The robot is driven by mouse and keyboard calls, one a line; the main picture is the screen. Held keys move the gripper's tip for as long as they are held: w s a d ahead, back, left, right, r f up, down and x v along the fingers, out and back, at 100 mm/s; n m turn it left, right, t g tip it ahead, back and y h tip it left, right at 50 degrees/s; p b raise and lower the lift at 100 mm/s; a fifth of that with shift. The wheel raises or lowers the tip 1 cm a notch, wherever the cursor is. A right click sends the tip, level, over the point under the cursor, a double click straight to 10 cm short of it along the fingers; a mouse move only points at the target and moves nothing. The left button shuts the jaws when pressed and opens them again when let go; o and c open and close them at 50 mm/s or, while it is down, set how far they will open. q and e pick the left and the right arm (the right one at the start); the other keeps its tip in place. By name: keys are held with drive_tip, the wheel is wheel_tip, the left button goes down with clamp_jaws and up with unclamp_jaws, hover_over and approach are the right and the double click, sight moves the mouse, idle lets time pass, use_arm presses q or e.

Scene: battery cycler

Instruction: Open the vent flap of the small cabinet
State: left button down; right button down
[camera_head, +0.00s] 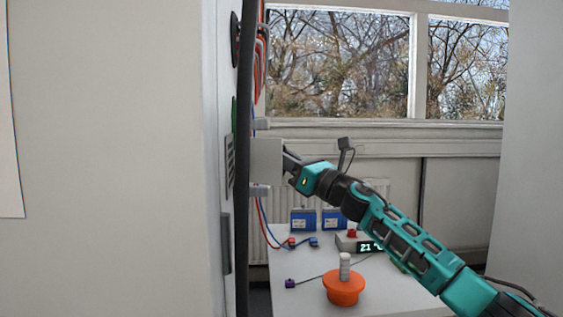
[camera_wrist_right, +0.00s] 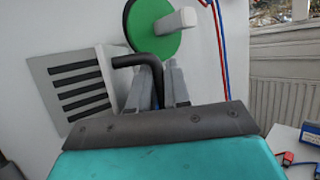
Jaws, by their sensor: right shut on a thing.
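The vent flap (camera_wrist_right: 82,82) is a pale plate with several dark slots, left of my fingers in the right wrist view. A black bent handle (camera_wrist_right: 140,61) is beside its right edge. My right gripper (camera_wrist_right: 160,84) is shut on this handle, whose lower part runs between the fingers. In the head view, my right gripper (camera_head: 286,158) reaches in from the right to a plain grey plate (camera_head: 266,158) standing out from the cabinet (camera_head: 210,120). The fingertips are largely hidden there, and I cannot tell how far the flap is open. My left gripper is not in view.
A green disc with a grey lever (camera_wrist_right: 153,28) is just above the handle. Red and blue cables hang to its right. Below my arm, a table (camera_head: 300,275) holds an orange knob-like object (camera_head: 344,288), blue boxes (camera_head: 303,219) and a display unit (camera_head: 368,246).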

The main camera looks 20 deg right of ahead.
drive_tip(key=shift+w+d, duration=0.2)
drive_tip(key=shift+w, duration=0.15)
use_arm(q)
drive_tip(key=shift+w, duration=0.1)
use_arm(e)
drive_tip(key=c, duration=1.2)
unclamp_jaws()
drive_tip(key=shift+o, duration=0.2)
